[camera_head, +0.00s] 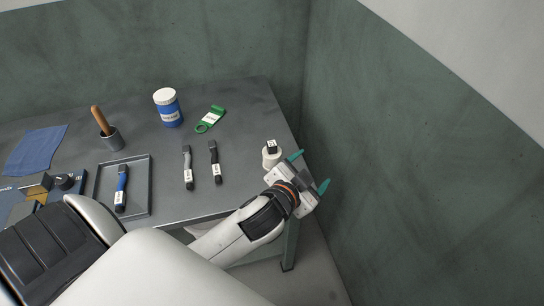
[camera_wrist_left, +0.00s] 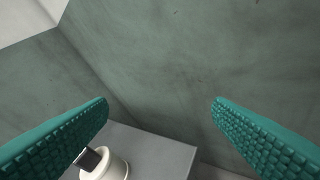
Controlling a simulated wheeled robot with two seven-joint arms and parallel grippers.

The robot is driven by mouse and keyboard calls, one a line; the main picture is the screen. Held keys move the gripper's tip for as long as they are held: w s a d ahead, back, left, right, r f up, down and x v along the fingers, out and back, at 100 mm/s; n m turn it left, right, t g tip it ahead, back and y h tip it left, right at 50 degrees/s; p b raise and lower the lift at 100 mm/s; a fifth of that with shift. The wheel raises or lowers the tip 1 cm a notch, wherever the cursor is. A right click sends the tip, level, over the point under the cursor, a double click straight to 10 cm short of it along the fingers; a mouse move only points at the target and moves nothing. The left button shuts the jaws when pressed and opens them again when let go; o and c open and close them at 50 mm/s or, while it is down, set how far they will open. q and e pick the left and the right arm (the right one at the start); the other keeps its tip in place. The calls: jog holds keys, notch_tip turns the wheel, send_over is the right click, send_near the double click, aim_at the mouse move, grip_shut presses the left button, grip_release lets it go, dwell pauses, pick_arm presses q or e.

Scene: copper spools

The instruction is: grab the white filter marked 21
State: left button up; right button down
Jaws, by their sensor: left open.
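A short white cylindrical piece (camera_head: 271,161), likely the filter, stands near the right edge of the grey table (camera_head: 240,110), with a small dark block bearing a pale label on top. The label is too small to read. In the left wrist view the white piece (camera_wrist_left: 112,170) is at the bottom, partly behind the left finger and cut by the frame edge. My left gripper (camera_head: 310,171) is open and empty, its teal fingers spread just right of the piece, past the table edge. It is not around the piece. My right gripper is not in view.
Two labelled dark-handled tools (camera_head: 188,168) (camera_head: 215,163) lie mid-table. A tray (camera_head: 140,175) with a blue tool (camera_head: 121,188) is at left. A green wall (camera_head: 400,140) rises right of the gripper.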

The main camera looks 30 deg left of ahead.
pick_arm(q)
jog(key=w+d+r+m+t+h, duration=0.4)
jog(key=d+r+m, duration=0.1)
jog(key=r, duration=0.3)
jog(key=d+r+m+g+h, duration=0.2)
jog(key=d+r+m+h, duration=0.45)
jog(key=m+h, duration=0.35)
jog(key=m+g+y, duration=1.4)
jog(key=m+g, duration=0.1)
jog(key=g, duration=0.1)
send_over(271, 142)
notch_tip(271, 142, down, 13)
jog(key=shift+d+r, duration=0.1)
jog(key=shift+d, duration=0.05)
jog(key=f, duration=0.6)
jog(key=shift+a+p, duration=0.2)
jog(key=shift+p, duration=0.2)
jog(key=f, duration=0.3)
jog(key=f+p, duration=0.1)
jog(key=shift+s+d+f, duration=0.15)
jog(key=shift+d+f, duration=0.15)
jog(key=shift+f, duration=0.65)
jog(key=c, duration=1.1)
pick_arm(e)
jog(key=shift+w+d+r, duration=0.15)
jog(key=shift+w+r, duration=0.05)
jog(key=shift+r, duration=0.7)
